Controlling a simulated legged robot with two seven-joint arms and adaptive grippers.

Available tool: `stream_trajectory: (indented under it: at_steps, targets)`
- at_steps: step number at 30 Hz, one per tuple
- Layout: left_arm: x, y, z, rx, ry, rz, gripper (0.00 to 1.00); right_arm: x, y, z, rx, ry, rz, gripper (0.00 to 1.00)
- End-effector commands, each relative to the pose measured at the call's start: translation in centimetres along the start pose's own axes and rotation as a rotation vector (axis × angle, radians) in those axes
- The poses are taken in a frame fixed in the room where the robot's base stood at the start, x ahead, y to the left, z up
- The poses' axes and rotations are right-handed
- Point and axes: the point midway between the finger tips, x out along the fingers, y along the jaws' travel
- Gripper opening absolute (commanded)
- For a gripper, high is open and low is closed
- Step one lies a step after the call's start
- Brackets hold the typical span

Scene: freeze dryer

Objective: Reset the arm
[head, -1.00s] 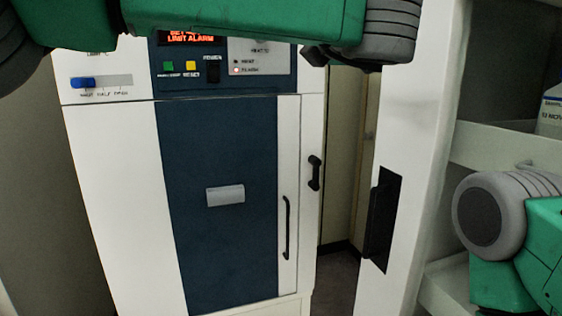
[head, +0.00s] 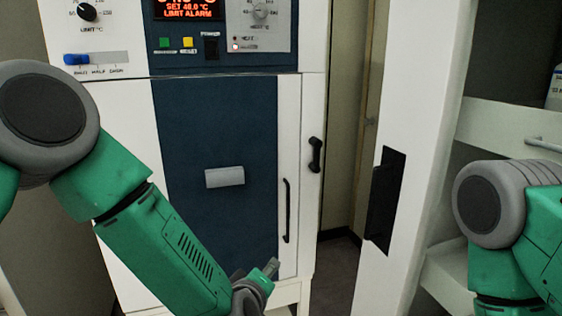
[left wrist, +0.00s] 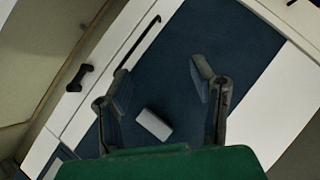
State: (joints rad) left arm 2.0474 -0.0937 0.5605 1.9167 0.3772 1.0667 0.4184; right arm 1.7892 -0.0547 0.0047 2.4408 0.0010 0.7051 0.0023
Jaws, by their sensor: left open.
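My left arm (head: 150,245) reaches down across the lower left of the white and dark blue freeze dryer in the head view. The tip of my left gripper shows only partly there, low in front of the dark blue door (head: 212,130). In the left wrist view my left gripper (left wrist: 160,85) is open and empty, its two fingers apart with the door behind them. The door's grey block (head: 225,177) also shows in the left wrist view (left wrist: 154,124). My right arm (head: 500,205) is bent at the right edge; its gripper is out of view.
The control panel has a lit red display (head: 188,10), a green button (head: 164,43), a yellow button (head: 188,42) and a blue slider (head: 76,59). Black handles (head: 287,210) are on the dryer's right side. White shelving (head: 500,130) stands at the right, beyond a narrow gap.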

Motion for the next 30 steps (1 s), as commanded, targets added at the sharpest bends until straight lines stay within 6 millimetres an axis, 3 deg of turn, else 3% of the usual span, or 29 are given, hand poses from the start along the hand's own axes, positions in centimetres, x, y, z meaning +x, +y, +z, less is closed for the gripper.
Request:
stream_trajectory:
  at_steps: [1, 5, 8, 12, 15, 18, 21, 25, 30]
  targets:
    - [-0.6, -4.0, 1.3, 0.074, -0.054, -0.053, 0.51, 0.3, 0.0, 0.0, 0.0, 0.0, 0.0, 0.4]
    - [-3.2, -13.3, 3.9, 0.26, -0.203, -0.175, 0.51, 0.6, 0.0, 0.0, 0.0, 0.0, 0.0, 0.4]
    - [-6.4, -20.1, 5.4, 0.389, -0.332, -0.268, 0.51, 0.9, 0.0, 0.1, 0.0, 0.0, 0.0, 0.4]
    - [-12.4, -28.9, 6.8, 0.545, -0.528, -0.392, 0.51, 1.3, 0.0, 0.1, 0.0, 0.0, 0.0, 0.4]
    - [-17.2, -33.9, 7.4, 0.632, -0.67, -0.469, 0.51, 1.5, 0.0, 0.1, 0.0, 0.0, 0.0, 0.4]
    - [-21.5, -37.3, 7.5, 0.693, -0.789, -0.528, 0.51, 1.7, 0.0, 0.1, 0.0, 0.0, 0.0, 0.4]
    - [-24.6, -39.4, 7.5, 0.729, -0.873, -0.565, 0.51, 1.8, 0.0, 0.1, 0.0, 0.0, 0.0, 0.4]
    - [-26.5, -40.5, 7.4, 0.749, -0.927, -0.586, 0.51, 1.8, 0.0, 0.1, 0.0, 0.0, 0.0, 0.4]
    - [-26.7, -40.6, 7.4, 0.752, -0.933, -0.588, 0.51, 1.8, 0.0, 0.1, 0.0, 0.0, 0.0, 0.4]
